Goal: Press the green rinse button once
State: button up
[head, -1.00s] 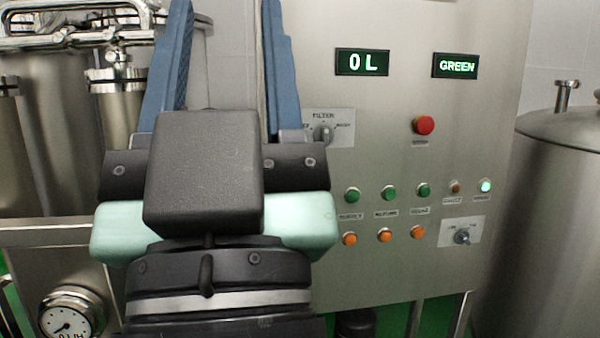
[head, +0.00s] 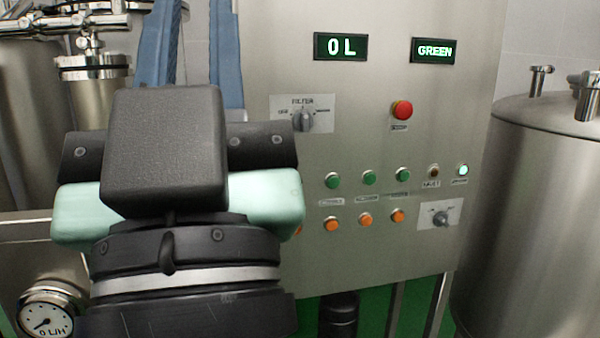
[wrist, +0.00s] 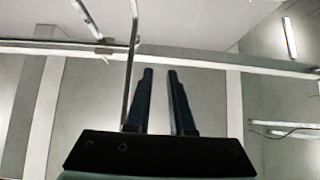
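Three green buttons sit in a row on the steel control panel: left (head: 333,181), middle (head: 369,177) and right (head: 403,174). Their small labels are too blurred to read with certainty, so I cannot tell which is rinse. My gripper (wrist: 160,72) points upward, with two blue fingers to the left of the buttons in the head view. A narrow gap shows between the fingers, with nothing in it. The gripper touches no button. In the wrist view no button shows, only walls, rails and ceiling lights.
Orange buttons (head: 365,219) sit below the green ones. A red emergency button (head: 402,110), filter knob (head: 303,119), lower knob (head: 440,219) and lit lamp (head: 463,170) share the panel (head: 350,270). Displays read "0 L" (head: 341,46) and "GREEN" (head: 435,50). A steel tank (head: 535,220) stands right.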

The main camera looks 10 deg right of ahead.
grip_shut()
dwell(1.4)
